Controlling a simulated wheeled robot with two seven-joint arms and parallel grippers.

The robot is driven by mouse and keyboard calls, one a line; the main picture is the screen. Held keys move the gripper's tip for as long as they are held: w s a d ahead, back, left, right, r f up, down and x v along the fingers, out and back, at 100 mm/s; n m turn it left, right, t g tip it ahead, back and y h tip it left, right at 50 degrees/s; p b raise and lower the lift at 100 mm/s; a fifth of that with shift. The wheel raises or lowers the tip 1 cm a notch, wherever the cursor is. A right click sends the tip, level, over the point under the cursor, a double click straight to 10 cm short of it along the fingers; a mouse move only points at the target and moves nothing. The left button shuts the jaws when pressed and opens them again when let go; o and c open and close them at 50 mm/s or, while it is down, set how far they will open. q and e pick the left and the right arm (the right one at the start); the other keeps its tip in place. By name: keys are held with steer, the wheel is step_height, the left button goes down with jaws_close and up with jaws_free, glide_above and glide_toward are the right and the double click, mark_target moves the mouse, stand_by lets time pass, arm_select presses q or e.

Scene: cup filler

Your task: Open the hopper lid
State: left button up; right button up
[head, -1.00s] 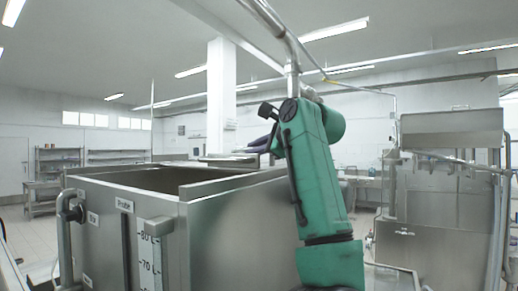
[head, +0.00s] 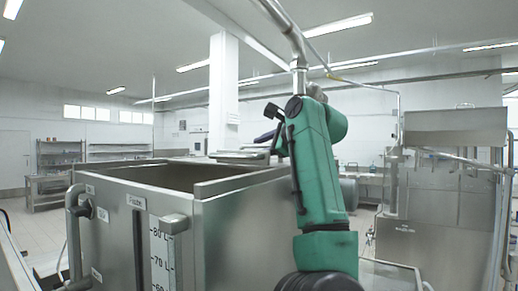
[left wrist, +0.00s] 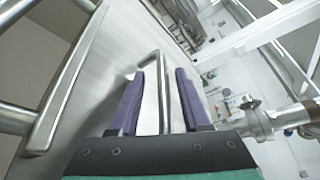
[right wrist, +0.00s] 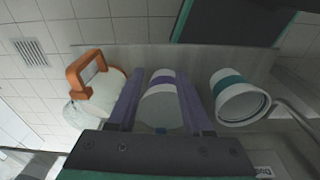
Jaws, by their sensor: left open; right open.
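The steel hopper (head: 240,222) fills the lower left of the head view, with a dark opening in its top. A flat steel piece, seemingly the lid (head: 228,154), shows at the opening's far side. My left gripper (head: 272,137) is there, small and partly hidden by my green arm. In the left wrist view my left gripper (left wrist: 160,72) is open, its purple fingers on either side of a thin steel bar handle (left wrist: 163,105) on a steel panel. They look apart from the bar. My right gripper (right wrist: 158,85) is open, seen only in the right wrist view.
In the right wrist view a white container with a purple band (right wrist: 161,103) shows between the fingers; whether they flank it is unclear. An orange-handled jug (right wrist: 105,85) is left, a teal-banded white cup (right wrist: 240,97) right. Steel equipment (head: 440,215) stands at the head view's right.

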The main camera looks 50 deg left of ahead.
arm_select(q)
steer(key=v, duration=1.4)
steer(key=shift+d+b, duration=0.25)
steer(key=shift+b, duration=0.15)
steer(key=shift+a, duration=0.15)
